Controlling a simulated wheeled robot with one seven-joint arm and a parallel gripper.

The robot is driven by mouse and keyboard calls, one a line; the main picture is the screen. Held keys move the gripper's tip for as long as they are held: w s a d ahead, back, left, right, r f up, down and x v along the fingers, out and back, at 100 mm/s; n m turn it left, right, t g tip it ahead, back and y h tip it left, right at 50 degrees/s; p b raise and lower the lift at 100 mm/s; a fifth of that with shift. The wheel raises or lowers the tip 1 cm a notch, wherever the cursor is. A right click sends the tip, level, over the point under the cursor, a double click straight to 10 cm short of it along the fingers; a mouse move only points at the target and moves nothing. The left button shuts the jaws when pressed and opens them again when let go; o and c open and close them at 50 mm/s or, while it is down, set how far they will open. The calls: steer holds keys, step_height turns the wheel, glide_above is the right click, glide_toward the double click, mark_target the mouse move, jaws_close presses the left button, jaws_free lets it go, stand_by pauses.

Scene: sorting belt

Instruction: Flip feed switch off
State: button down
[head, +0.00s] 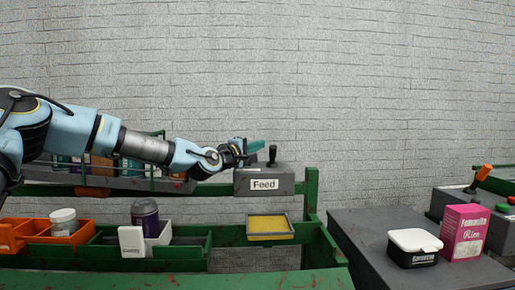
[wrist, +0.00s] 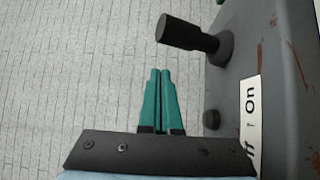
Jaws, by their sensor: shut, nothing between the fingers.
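The feed switch is a grey box (head: 264,181) with a white "Feed" label, on the green frame. Its black lever (head: 272,156) sticks up from the top, roughly upright in the head view. In the wrist view the lever (wrist: 182,33) is above and slightly right of my fingertips, near the "On" end of the white On/Off label (wrist: 251,110); the "Off" word is partly hidden by my gripper's body. My gripper (head: 262,146) is shut and empty, its teal fingers just left of the lever in the head view. The fingertips (wrist: 161,72) look apart from the lever in the wrist view.
A small dark round knob (wrist: 211,119) is on the box. Below are orange bins (head: 70,238), a yellow-bottomed tray (head: 270,227) and a purple jar (head: 145,215). At right, a grey table (head: 365,235) holds a white-lidded tub (head: 414,247) and a pink box (head: 464,232).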

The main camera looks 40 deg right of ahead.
mark_target(241, 171)
steer(key=a+f, duration=0.1)
steer(key=a, duration=0.2)
steer(key=s+a+f, duration=0.1)
steer(key=a, duration=0.1)
steer(key=a+b, duration=0.1)
steer(key=a, duration=0.2)
steer(key=shift+s+a+f, duration=0.3)
steer(key=shift+f, duration=0.1)
